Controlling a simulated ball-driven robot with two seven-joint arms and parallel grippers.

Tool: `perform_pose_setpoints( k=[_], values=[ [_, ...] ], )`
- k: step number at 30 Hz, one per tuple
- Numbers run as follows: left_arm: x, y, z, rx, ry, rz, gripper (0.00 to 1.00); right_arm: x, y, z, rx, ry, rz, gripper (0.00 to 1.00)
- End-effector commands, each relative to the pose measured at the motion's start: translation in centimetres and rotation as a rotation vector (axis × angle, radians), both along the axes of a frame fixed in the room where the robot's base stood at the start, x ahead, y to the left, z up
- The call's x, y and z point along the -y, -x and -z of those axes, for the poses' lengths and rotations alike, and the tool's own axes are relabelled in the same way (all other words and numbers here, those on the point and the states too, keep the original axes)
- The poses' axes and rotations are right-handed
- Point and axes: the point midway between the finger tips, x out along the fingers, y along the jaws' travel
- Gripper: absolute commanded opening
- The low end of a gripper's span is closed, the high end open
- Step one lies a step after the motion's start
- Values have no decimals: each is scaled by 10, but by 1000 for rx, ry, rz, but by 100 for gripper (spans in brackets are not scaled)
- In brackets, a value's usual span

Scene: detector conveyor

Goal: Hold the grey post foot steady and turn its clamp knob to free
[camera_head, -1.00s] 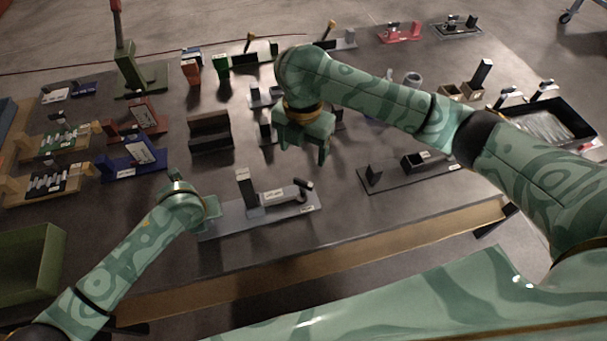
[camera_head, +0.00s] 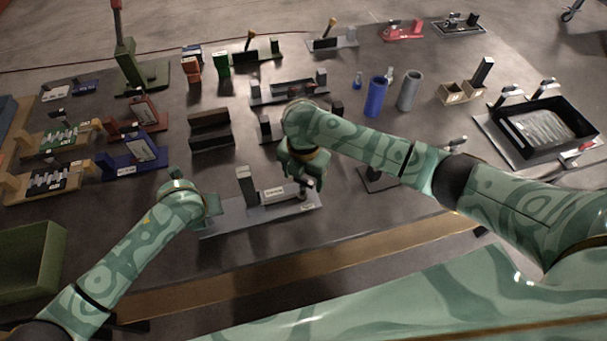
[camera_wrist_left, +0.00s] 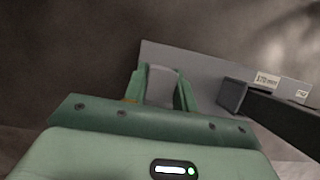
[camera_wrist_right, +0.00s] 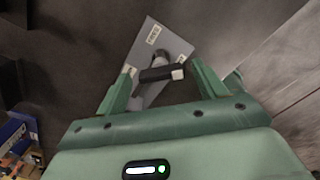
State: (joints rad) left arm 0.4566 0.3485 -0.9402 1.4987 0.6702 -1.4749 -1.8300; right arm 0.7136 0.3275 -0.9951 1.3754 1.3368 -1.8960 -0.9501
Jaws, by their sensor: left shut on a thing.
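The grey post foot is a long grey plate (camera_head: 262,218) near the table's front edge, with an upright dark post (camera_head: 246,185). My left gripper (camera_head: 212,205) is at its left end; in the left wrist view it (camera_wrist_left: 160,88) is shut on a grey upright part (camera_wrist_left: 162,82) of the foot. The clamp knob, a black crossbar handle (camera_wrist_right: 162,74), stands near the plate's right end. My right gripper (camera_head: 308,182) is above that end. In the right wrist view it (camera_wrist_right: 160,88) is open, with the handle showing between its fingers; contact is not visible.
Behind stand a dark block (camera_head: 211,138), a blue cylinder (camera_head: 376,97) and a grey cylinder (camera_head: 409,90). A black tray (camera_head: 548,125) is at the right and a green bin (camera_head: 30,258) at the lower left. The table in front of the plate is clear.

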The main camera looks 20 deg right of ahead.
Motion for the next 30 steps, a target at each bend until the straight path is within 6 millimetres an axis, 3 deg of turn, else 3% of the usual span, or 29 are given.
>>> perform_pose_setpoints(
  k=[1, 4, 5, 17, 30],
  values=[
    [1, -1, -1, 2, 2, 1, 0, 0, 0, 0, 0, 0, 0, 57],
    [1, -1, -1, 2, 2, 1, 0, 0, 0, 0, 0, 0, 0, 29],
    [1, -1, -1, 2, 2, 1, 0, 0, 0, 0, 0, 0, 0, 26],
    [1, -1, -1, 2, 2, 1, 0, 0, -1, -1, 2, 1, -60, 26],
    [1, 0, -1, 1, 1, 2, 0, 0, -1, -1, 2, 1, -395, 26]
  ],
)
